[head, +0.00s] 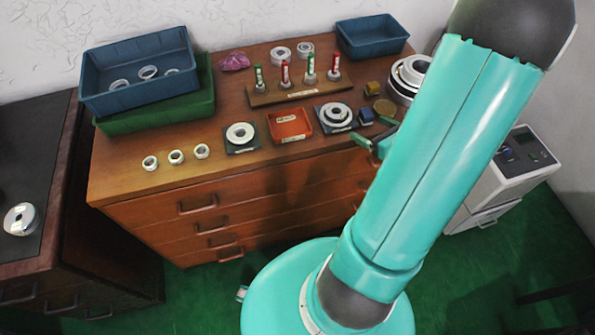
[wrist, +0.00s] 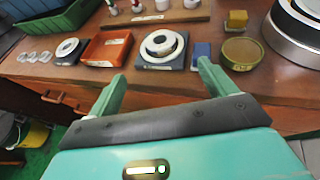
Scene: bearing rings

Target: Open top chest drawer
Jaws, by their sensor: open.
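The wooden chest (head: 125,185) stands against the wall in the head view, with its drawers facing me. Its top drawer (head: 245,197) looks shut and has a dark bar handle (head: 197,205) toward the left. More handles show below it. In the wrist view the front of the chest (wrist: 75,97) runs along the left, with a drawer handle (wrist: 52,98) beyond my left finger. My gripper (wrist: 157,85) is open and empty, at the front edge of the chest top and apart from the handle. In the head view my arm hides the right part of the drawer fronts.
On the chest top are stacked blue (head: 135,75) and green bins (head: 160,115), a red tray (head: 289,125), a ring on a dark plate (head: 335,114) and several loose rings. A dark cabinet (head: 60,210) stands left. A white machine (head: 515,165) stands right. Green floor is open in front.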

